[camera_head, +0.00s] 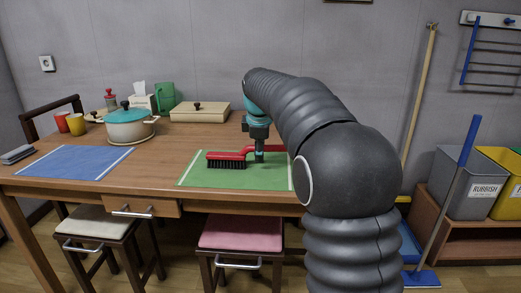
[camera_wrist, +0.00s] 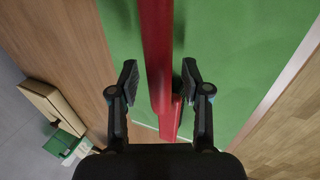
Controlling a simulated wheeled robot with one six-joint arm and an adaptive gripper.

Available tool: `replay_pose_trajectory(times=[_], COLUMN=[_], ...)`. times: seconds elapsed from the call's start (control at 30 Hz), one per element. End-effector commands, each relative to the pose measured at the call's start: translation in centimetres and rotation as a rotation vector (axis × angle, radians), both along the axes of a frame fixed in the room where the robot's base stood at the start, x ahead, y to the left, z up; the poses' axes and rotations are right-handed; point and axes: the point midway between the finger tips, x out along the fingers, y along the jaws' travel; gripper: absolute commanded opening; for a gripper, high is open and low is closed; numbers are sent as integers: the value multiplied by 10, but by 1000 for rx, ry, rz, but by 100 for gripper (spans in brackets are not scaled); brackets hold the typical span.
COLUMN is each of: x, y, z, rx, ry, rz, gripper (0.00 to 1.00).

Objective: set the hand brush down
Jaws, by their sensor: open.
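The hand brush (camera_head: 228,160) has a red back and handle and black bristles. It lies on the green mat (camera_head: 208,178), bristles down, on the wooden table. In the wrist view its red handle (camera_wrist: 158,50) runs between my two fingers over the green mat (camera_wrist: 225,40). My gripper (camera_head: 259,157) is over the mat at the handle, and it also shows in the wrist view (camera_wrist: 158,82). Its fingers are open, one on each side of the handle, with gaps visible. My arm hides the right end of the handle in the head view.
A blue mat (camera_head: 75,162) lies at the table's left. A teal-lidded pot (camera_head: 129,126) and a wooden box (camera_head: 199,112) stand behind. Stools with pink (camera_head: 240,232) and cream seats are at the front edge. A grey rubbish bin (camera_head: 470,185) stands right.

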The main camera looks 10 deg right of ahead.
Motion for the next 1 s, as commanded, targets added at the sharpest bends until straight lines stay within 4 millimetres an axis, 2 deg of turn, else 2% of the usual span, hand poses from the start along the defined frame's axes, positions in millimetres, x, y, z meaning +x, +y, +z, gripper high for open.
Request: replay_pose_trajectory(times=[0.17,0.27,0.7,0.83,1.0], x=[-1,-5,-35,-40,-43], y=[1,2,9,11,11], z=[6,18,94,107,113], rx=[0,0,0,0,0], ry=[-1,-3,-2,-2,1], rz=[0,0,1,0,0], gripper=[48,48,48,48,48])
